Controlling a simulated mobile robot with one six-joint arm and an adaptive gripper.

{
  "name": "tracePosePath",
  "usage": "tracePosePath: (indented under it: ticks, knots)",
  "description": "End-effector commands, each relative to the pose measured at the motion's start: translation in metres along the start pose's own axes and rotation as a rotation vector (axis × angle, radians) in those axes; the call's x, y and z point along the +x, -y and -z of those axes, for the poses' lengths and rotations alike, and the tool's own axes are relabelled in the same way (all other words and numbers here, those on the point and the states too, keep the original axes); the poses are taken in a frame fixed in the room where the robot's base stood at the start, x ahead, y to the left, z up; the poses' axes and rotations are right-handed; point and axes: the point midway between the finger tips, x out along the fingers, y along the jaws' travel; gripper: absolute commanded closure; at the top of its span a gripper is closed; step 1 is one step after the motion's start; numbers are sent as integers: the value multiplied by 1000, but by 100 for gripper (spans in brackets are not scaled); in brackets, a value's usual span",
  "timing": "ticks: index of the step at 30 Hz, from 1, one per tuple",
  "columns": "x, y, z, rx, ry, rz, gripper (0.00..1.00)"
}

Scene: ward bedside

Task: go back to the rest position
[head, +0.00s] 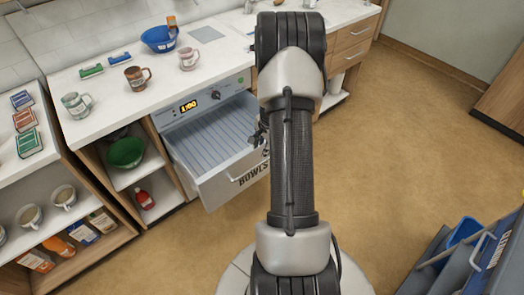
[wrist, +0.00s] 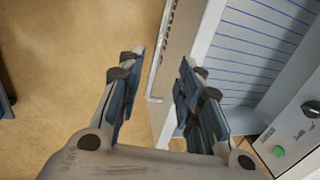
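My gripper (wrist: 160,85) is open and empty in the wrist view, its two fingers well apart. In the head view my arm rises through the middle of the picture, and a small part of my gripper (head: 259,134) shows at the right side of the drawer (head: 225,190). The rest of the gripper is hidden behind the arm. The drawer is pulled out, its slatted inside looks empty, and its front carries the word BOWLS, partly covered.
A counter (head: 100,100) holds mugs, a blue bowl (head: 160,39) and green items. A green bowl (head: 126,152) and a red bottle (head: 145,199) sit on shelves below. A cleaning cart (head: 470,260) stands at the lower right. The floor (head: 410,150) to the right is clear.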

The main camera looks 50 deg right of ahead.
Motion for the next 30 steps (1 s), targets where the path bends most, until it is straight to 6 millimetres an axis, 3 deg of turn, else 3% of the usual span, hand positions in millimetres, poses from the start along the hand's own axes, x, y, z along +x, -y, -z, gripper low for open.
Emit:
tracePosePath:
  ticks: [20,23,25,30]
  knots:
    - [-5,3,-3,-12,0,2,67]
    - [-25,15,-18,-76,0,12,67]
    - [-51,28,-39,-159,-1,25,67]
    - [-133,50,-118,-453,1,59,67]
